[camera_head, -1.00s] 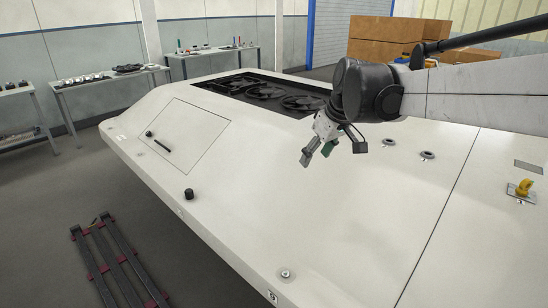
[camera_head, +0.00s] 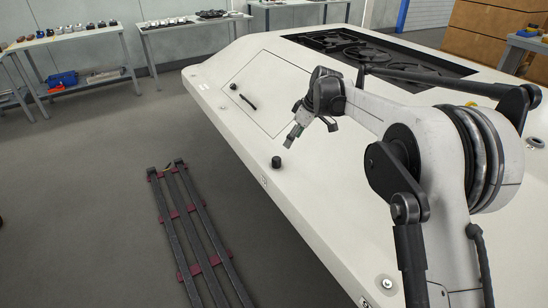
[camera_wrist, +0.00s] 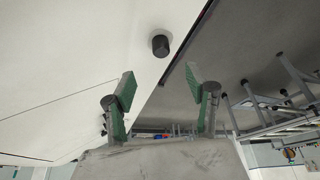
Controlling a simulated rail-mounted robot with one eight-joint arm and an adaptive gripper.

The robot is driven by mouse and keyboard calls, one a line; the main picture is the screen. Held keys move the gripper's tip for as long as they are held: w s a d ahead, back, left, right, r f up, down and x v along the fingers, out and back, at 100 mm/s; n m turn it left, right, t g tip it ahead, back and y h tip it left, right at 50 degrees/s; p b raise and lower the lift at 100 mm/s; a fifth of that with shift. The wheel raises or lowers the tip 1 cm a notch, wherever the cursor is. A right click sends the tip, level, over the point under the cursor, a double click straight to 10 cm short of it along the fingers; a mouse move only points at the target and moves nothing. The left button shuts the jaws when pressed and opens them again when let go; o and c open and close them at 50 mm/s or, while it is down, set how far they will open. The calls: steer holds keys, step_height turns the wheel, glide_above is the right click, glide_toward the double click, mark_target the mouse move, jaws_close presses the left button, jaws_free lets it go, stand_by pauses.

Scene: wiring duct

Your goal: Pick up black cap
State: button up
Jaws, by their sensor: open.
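The black cap (camera_head: 276,162) is a short dark cylinder standing on the white surface near its left edge, below the hatch panel. My gripper (camera_head: 311,130) is open and empty, above and to the right of the cap in the head view. In the wrist view the cap (camera_wrist: 160,45) shows beyond the fingertips, midway between the two green-padded fingers of my gripper (camera_wrist: 160,84). The fingers are apart from it. Nothing hides the cap.
A hatch panel (camera_head: 266,84) has a small black knob (camera_head: 233,87) and a dark handle (camera_head: 249,102). A recess with fans (camera_head: 368,52) lies behind. A dark rail frame (camera_head: 199,240) lies on the floor. Benches with parts stand at the back left.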

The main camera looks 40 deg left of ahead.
mark_target(277, 159)
steer(key=x, duration=0.6)
steer(key=b+x, duration=0.1)
steer(key=x, duration=0.2)
steer(key=shift+s+a+f, duration=0.1)
steer(key=shift+a, duration=0.25)
steer(key=shift+a+b+x, duration=0.15)
steer(key=shift+b+x, duration=0.2)
steer(key=shift+x, duration=0.95)
steer(key=shift+a+b+x, duration=0.15)
steer(key=shift+b+x, duration=0.15)
steer(key=shift+x, duration=1)
steer(key=shift+s, duration=0.15)
steer(key=shift+c, duration=0.4)
steer(key=c, duration=0.8)
